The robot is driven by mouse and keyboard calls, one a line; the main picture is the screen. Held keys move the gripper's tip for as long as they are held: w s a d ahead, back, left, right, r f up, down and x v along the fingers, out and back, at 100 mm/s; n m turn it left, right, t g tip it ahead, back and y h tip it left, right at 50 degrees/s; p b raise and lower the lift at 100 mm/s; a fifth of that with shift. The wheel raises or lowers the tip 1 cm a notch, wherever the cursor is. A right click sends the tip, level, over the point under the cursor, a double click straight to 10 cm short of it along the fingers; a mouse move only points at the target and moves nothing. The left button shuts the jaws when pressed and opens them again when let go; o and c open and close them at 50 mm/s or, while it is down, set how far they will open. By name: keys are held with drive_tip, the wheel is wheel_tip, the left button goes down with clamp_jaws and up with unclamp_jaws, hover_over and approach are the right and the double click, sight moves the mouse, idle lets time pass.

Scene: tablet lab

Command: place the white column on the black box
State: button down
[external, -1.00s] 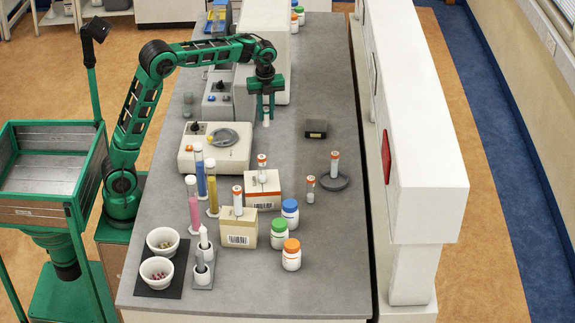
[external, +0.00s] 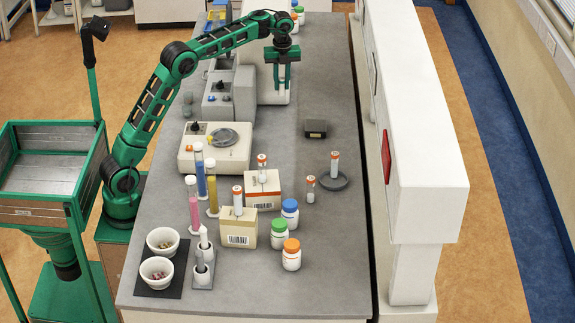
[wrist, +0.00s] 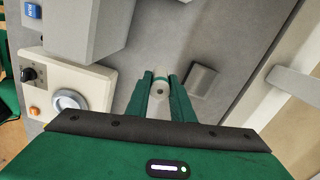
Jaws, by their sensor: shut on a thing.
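My gripper (external: 282,86) is shut on the white column (wrist: 160,88), which shows between the fingers in the wrist view. In the external view the column is hard to make out against the pale machine behind it. The gripper is held above the bench. The black box (external: 316,128) is small and low and lies on the grey bench, to the right of and nearer the camera than my gripper in the external view. It also shows in the wrist view (wrist: 202,80), just right of the fingers, with nothing on it.
A scale-like device (external: 188,153) stands at left on the bench. Boxes with upright tubes (external: 262,192), coloured cylinders (external: 212,190), a round dark stand (external: 343,183) and capped bottles (external: 291,256) stand nearer the camera. A white partition (external: 415,130) runs along the right. Bench around the black box is clear.

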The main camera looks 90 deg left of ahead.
drive_tip(key=shift+w+a+r, duration=0.6)
drive_tip(key=shift+w+a, duration=0.2)
drive_tip(key=shift+a, duration=0.45)
approach(309, 125)
drive_tip(key=shift+s, duration=0.2)
drive_tip(key=shift+f, duration=2)
drive_tip(key=c, duration=1.5)
unclamp_jaws()
drive_tip(key=shift+f, duration=0.1)
drive_tip(key=shift+c, duration=0.2)
